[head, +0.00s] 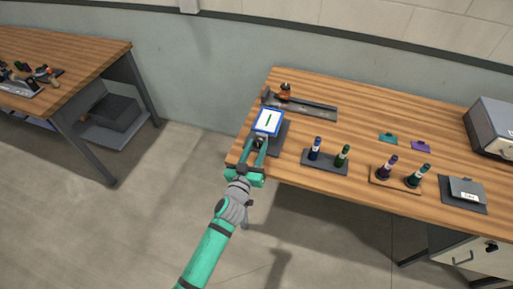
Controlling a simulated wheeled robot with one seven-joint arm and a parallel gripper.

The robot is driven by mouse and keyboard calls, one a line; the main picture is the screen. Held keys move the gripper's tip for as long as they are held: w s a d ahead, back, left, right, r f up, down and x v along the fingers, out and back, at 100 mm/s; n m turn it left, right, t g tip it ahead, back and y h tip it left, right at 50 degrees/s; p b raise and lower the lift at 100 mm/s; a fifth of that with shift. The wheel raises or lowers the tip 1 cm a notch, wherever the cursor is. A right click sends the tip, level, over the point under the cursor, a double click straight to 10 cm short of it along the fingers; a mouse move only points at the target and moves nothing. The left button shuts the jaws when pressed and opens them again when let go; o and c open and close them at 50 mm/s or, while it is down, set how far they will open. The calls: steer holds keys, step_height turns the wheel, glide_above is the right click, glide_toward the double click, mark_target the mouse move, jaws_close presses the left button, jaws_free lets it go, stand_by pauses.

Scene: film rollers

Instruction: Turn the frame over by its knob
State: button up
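The frame (268,121) is a small panel with a blue border, a white face and a dark green bar on it. It is at the left end of the right-hand workbench, over a dark grey base (281,137). My gripper (259,143) reaches up from below to the near edge of the frame. Its two teal fingers stand either side of a small dark part, which may be the knob. The knob is mostly hidden, and I cannot tell whether the fingers press on it.
Behind the frame lies a long grey rail (312,109) with an orange-and-black item (285,89). To the right, rollers stand on a dark tray (325,162) and a wooden tray (395,181). A grey box (492,128) stands at far right.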

steer(key=shift+m, duration=0.4)
steer(key=m, duration=0.3)
steer(key=shift+d+m, duration=0.1)
steer(key=shift+m, duration=0.3)
steer(key=m, duration=0.4)
steer(key=shift+m, duration=0.3)
steer(key=m, duration=0.4)
steer(key=shift+d, duration=0.1)
steer(key=shift+f+m, duration=0.1)
steer(key=shift+m, duration=2.1)
steer(key=o, duration=1.1)
steer(key=shift+c, duration=0.2)
